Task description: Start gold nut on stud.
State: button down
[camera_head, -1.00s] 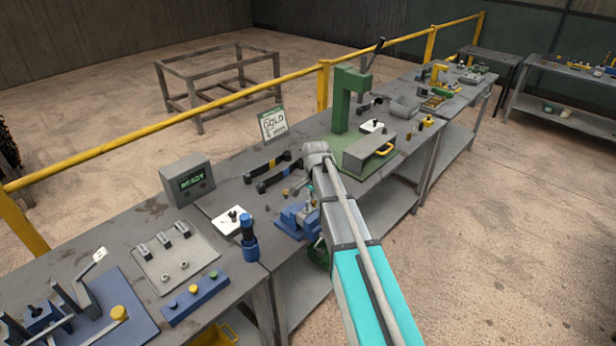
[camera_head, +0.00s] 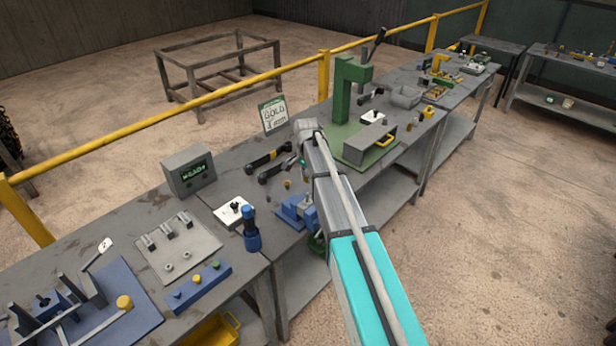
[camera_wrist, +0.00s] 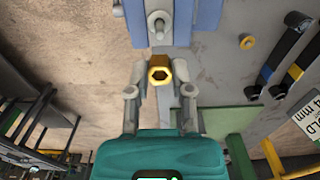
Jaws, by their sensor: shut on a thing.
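The gold nut (camera_wrist: 159,76) is a hexagonal ring held between the two fingertips of my gripper (camera_wrist: 160,72) in the wrist view. A grey stud (camera_wrist: 158,22) with a round collar stands on the blue vise (camera_wrist: 206,22), just above the nut in that picture. A gap shows between nut and stud; their exact distance and alignment cannot be told. In the head view the blue vise (camera_head: 293,211) sits at the bench's front edge, left of my arm. My gripper and the held nut are hidden there behind the arm.
Another gold ring (camera_wrist: 247,42) lies on the bench. Black-handled tools (camera_head: 268,158) lie behind the vise, near a sign reading "GOLD" (camera_head: 273,113). A white pad (camera_head: 232,212) and blue bottle (camera_head: 251,232) stand left. A green press (camera_head: 343,95) stands to the right.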

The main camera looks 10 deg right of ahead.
aim_at(307, 194)
jog(key=shift+f+b, duration=2.4)
jog(key=shift+f, duration=0.1)
jog(key=shift+f+b, duration=1)
dwell(0.5)
jog(key=shift+c, duration=2.2)
grip_release()
jog(key=o, duration=0.4)
jog(key=shift+o, duration=0.2)
jog(key=shift+r+p, duration=3.55)
